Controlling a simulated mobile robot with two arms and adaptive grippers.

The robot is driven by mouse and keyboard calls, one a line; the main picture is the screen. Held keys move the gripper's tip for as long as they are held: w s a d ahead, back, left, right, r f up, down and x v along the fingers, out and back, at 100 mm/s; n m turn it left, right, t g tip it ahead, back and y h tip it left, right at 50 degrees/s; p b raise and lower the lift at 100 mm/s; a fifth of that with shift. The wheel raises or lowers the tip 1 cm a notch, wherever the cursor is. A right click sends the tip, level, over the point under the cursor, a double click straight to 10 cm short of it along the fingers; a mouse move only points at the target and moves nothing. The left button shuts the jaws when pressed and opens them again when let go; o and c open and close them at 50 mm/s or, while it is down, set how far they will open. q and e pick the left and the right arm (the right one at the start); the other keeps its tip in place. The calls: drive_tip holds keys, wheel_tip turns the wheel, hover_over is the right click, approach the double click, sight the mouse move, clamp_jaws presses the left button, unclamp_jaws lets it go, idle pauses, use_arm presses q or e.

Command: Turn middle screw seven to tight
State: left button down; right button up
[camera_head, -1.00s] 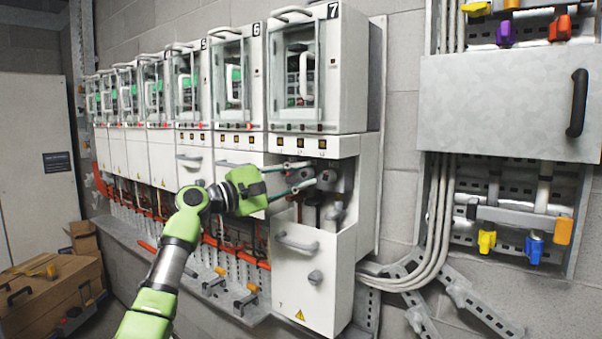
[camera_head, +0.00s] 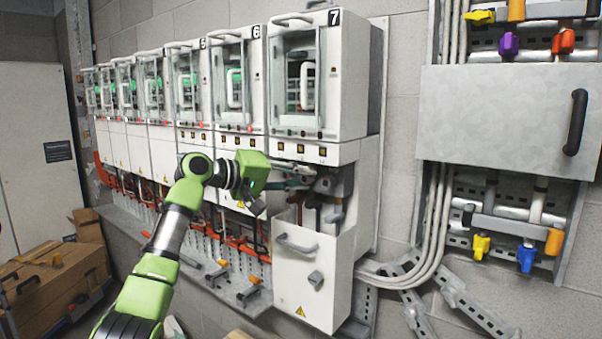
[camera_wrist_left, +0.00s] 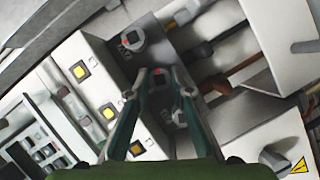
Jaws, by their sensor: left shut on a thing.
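Cabinet seven (camera_head: 318,80) stands at the right end of the row, its lower compartment open above a tilted-out white front (camera_head: 305,270). My left gripper (camera_head: 312,172) reaches into this compartment from the left. In the left wrist view my left gripper (camera_wrist_left: 160,76) has its teal fingers shut around the middle screw (camera_wrist_left: 158,74), whose red mark shows between the tips. One grey screw head with a red mark (camera_wrist_left: 131,38) sits above it, and another (camera_wrist_left: 180,117) shows below, partly behind the fingers. The middle screw's turn angle cannot be told. My right gripper is not in view.
The hinged-out front, with its handle (camera_head: 297,243), juts out below my left gripper. Cabinet six (camera_head: 236,85) is directly to the left. A grey panel (camera_head: 508,110) with a black handle hangs on the right wall. Wooden boxes (camera_head: 50,285) stand on the floor at left.

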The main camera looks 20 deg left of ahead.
use_arm(q)
drive_tip(key=shift+m+y+p, duration=0.3)
drive_tip(key=shift+m, duration=0.2)
drive_tip(key=shift+f, duration=0.1)
drive_tip(key=c, duration=2.1)
unclamp_jaws()
drive_tip(key=shift+d, duration=0.1)
drive_tip(key=v, duration=1.2)
